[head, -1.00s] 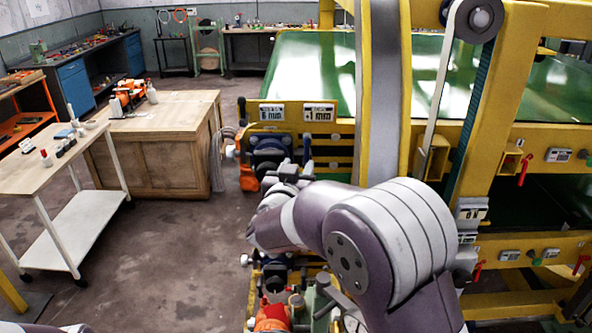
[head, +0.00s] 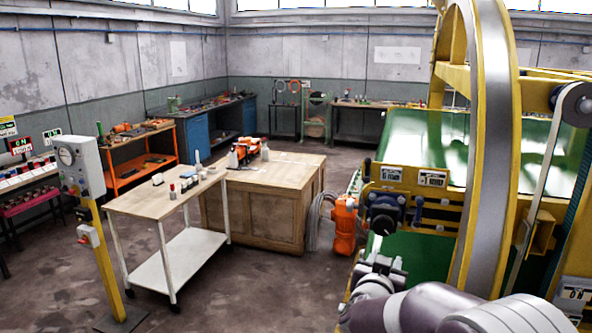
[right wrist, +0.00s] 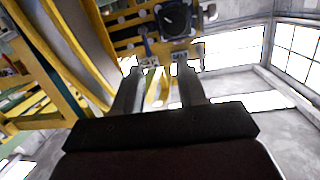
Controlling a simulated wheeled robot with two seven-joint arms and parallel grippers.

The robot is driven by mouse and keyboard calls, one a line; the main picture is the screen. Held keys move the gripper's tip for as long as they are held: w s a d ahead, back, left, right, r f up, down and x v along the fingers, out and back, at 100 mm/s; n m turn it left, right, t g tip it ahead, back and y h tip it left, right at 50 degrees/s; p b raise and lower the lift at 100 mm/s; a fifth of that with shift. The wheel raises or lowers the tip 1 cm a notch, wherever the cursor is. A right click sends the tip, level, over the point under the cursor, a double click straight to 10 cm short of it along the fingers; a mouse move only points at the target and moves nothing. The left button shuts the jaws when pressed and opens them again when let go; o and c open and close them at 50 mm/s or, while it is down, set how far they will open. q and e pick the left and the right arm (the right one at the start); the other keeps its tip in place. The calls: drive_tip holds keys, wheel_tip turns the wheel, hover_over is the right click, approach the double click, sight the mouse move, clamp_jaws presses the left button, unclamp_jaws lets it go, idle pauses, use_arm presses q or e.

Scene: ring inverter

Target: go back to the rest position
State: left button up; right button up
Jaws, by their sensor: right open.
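My right arm comes in at the bottom right of the head view, bent in front of the yellow ring machine (head: 492,120). My right gripper (right wrist: 160,72) shows in the right wrist view with its two fingers apart and nothing between them. Beyond the fingers are yellow frame parts and a dark square motor-like part (right wrist: 174,18). In the head view the gripper end is small and partly merged with the machine's dark fittings. I cannot tell there whether it touches them. My left gripper is not in view.
A green conveyor bed (head: 420,135) lies behind the ring. A wooden cabinet (head: 262,215) and a white-legged trolley (head: 165,200) stand left of the machine. A yellow post with a grey control box (head: 80,165) stands at the left.

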drive_tip(key=s+a+f+n+g+y+b, duration=0.1)
drive_tip(key=s+a+f+g+y, duration=0.15)
drive_tip(key=f, duration=0.25)
drive_tip(key=s+a+f+n+g+y, duration=0.2)
drive_tip(key=s+f, duration=0.2)
drive_tip(key=f, duration=0.1)
drive_tip(key=s+a+f+n+g+y+b, duration=0.1)
drive_tip(key=s+a+f+g+y, duration=0.15)
drive_tip(key=f, duration=0.25)
use_arm(q)
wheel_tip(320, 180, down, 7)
drive_tip(key=b, duration=0.5)
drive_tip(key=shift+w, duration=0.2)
use_arm(e)
drive_tip(key=s+d+f+g, duration=0.2)
drive_tip(key=s+f, duration=0.1)
drive_tip(key=s, duration=0.3)
drive_tip(key=s+d+f+n+g, duration=0.1)
drive_tip(key=s+d+f+g, duration=0.1)
drive_tip(key=s, duration=0.4)
drive_tip(key=s+d+f+g, duration=0.2)
drive_tip(key=s+d+f, duration=0.1)
drive_tip(key=s+f, duration=0.2)
drive_tip(key=shift+s+d+f+n+g+h, duration=0.15)
drive_tip(key=shift+s+f+n+g+h, duration=0.15)
drive_tip(key=shift+s, duration=0.8)
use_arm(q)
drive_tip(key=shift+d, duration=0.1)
